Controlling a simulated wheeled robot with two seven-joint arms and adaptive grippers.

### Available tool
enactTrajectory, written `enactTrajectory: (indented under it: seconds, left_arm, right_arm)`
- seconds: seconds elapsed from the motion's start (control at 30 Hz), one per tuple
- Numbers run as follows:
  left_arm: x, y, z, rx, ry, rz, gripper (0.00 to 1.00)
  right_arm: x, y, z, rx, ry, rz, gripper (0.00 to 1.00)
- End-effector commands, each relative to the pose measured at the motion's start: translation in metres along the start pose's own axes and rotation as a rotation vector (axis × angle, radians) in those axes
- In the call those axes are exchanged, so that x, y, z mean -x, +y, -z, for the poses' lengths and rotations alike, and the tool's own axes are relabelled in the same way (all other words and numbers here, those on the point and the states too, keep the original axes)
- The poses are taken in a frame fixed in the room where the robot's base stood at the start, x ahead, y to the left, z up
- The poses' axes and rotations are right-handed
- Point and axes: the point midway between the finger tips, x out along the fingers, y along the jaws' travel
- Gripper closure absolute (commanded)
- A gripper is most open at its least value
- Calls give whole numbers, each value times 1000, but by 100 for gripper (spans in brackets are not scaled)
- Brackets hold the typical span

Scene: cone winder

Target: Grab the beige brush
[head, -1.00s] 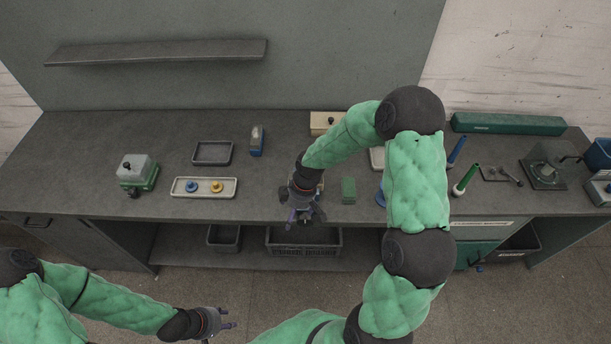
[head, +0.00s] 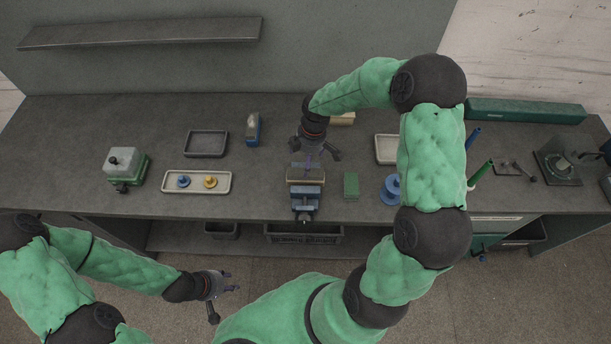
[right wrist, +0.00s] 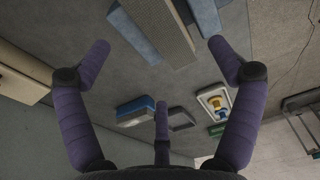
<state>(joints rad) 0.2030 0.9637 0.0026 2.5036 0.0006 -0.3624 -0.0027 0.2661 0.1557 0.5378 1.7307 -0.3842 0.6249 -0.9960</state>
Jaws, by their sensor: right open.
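A beige-brown bar (head: 305,174), which looks like the beige brush, lies across the top of a blue vise (head: 305,205) near the bench's front edge; I cannot make out bristles. My right gripper (head: 318,156) is open and empty, pointing down just behind and above the bar. In the right wrist view the bar (right wrist: 165,25) shows at the top, beyond and between the spread fingers of my right gripper (right wrist: 155,60), apart from them. My left gripper (head: 222,290) is open and empty, low in front of the bench.
A green block (head: 351,186) and a blue spool (head: 390,188) stand right of the vise. Left are a pale tray (head: 222,182) with two small knobs, a dark tray (head: 206,144) and a blue-and-grey block (head: 253,130). A beige box (head: 343,119) is partly hidden behind my right arm.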

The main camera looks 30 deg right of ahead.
Motion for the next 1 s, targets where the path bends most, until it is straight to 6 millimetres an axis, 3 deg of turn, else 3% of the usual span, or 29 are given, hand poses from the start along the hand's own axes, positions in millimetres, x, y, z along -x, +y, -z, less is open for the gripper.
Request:
enactTrajectory:
  seconds: [0.27, 0.6, 0.83, 1.0]
  left_arm:
    - [-1, 0, 0, 0, 0, 0, 60]
    - [-4, -1, 0, 0, 1, 0, 60]
    - [-4, -1, 0, 0, 1, 0, 60]
    - [-4, -1, 0, 0, 0, 0, 60]
  right_arm:
    - [-15, 0, -2, -1, 0, 1, 8]
    - [-58, 0, -6, 0, 0, 1, 8]
    - [-59, 0, -5, -1, 1, 0, 8]
    - [-58, 0, -5, -1, 1, 0, 56]
